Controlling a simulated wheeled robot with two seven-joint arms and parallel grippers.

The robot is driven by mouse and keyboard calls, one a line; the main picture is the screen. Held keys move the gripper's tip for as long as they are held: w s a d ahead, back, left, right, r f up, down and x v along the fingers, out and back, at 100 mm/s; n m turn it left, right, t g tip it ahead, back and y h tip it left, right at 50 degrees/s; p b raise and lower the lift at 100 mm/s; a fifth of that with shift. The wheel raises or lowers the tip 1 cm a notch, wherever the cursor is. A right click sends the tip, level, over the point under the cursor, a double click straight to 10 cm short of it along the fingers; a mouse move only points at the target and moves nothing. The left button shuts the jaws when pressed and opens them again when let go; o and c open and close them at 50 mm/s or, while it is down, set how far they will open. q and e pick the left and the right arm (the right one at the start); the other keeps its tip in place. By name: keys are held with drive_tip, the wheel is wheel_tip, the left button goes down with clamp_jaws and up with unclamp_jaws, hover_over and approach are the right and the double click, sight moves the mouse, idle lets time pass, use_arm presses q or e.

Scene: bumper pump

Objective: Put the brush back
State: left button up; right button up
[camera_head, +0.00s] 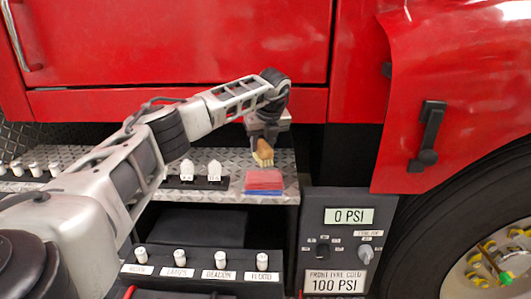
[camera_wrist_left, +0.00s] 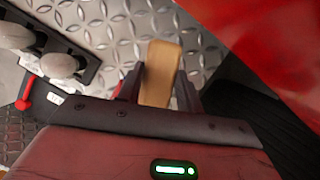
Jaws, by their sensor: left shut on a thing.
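My left gripper (camera_head: 264,136) is shut on the brush (camera_head: 265,149), a small brush with a tan wooden handle and pale bristles pointing down. It holds the brush upright just above the right end of the metal tread-plate shelf. In the left wrist view the brush handle (camera_wrist_left: 160,73) sits between the two dark fingers (camera_wrist_left: 158,90). A red and blue block (camera_head: 264,180) lies on the shelf's front edge, just below and in front of the brush. I cannot tell whether the bristles touch anything. My right gripper is not in view.
The tread-plate shelf (camera_head: 225,160) carries several white knobs at left and middle. Below it is a labelled switch panel (camera_head: 200,262). A gauge box (camera_head: 345,243) reading 0 PSI stands at right, near the wheel (camera_head: 490,260). The red truck body (camera_head: 180,45) rises behind.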

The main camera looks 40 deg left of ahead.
use_arm(q)
drive_tip(key=shift+w+f, duration=0.5)
drive_tip(key=shift+f, duration=0.25)
drive_tip(key=shift+f+p, duration=0.3)
drive_tip(key=shift+f, duration=1.05)
drive_tip(key=shift+f, duration=0.1)
drive_tip(key=o, duration=1)
drive_tip(key=v, duration=1.2)
drive_tip(key=shift+s+d+b, duration=0.1)
drive_tip(key=shift+b, duration=0.2)
